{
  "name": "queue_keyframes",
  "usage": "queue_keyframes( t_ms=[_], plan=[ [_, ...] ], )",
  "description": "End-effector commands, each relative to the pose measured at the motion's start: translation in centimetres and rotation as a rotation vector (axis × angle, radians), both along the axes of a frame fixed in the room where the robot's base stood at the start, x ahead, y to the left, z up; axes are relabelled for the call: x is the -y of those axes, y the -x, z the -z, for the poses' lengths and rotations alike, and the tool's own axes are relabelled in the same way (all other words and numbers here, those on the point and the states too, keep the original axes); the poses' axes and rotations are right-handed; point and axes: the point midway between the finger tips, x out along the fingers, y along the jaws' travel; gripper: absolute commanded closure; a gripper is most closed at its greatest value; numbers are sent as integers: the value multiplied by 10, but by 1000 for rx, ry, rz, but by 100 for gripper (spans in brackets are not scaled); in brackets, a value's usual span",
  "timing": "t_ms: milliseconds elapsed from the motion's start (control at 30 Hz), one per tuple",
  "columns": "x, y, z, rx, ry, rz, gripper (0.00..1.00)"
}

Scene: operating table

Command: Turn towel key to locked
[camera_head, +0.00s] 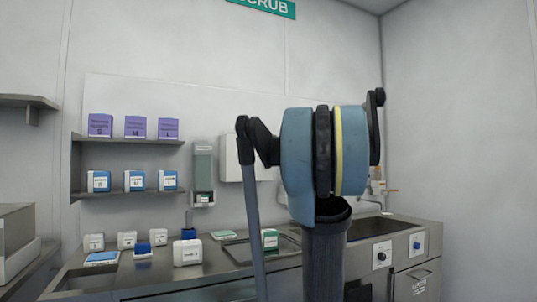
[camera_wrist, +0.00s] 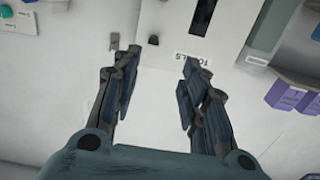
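The white towel dispenser (camera_wrist: 172,15) is at the top of the wrist view, with an upside-down label (camera_wrist: 194,58) that seems to read TOWELS. A small dark part (camera_wrist: 153,41), possibly the key or its slot, shows on its face; I cannot tell which way it is turned. My gripper (camera_wrist: 160,58) is open, with nothing between its fingers, and its fingertips point towards the dispenser's labelled end. I cannot tell the distance. In the head view a white wall box (camera_head: 231,160), likely this dispenser, is partly hidden by my arm.
A grey-green soap dispenser (camera_head: 203,165) hangs left of the white box. Shelves (camera_head: 130,141) hold purple and blue boxes. Below, a steel counter (camera_head: 330,262) carries several small boxes and a tray. In the wrist view, a small grey fitting (camera_wrist: 114,42) is on the wall.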

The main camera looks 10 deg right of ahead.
Motion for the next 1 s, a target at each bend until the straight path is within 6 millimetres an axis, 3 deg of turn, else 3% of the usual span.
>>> queue_keyframes(
  t_ms=[100,267,1000],
  plan=[
    [6,-8,-9,19,-1,16,60],
    [1,-23,-9,19,0,15,60],
    [-37,-134,-9,18,-1,14,60]
  ],
)
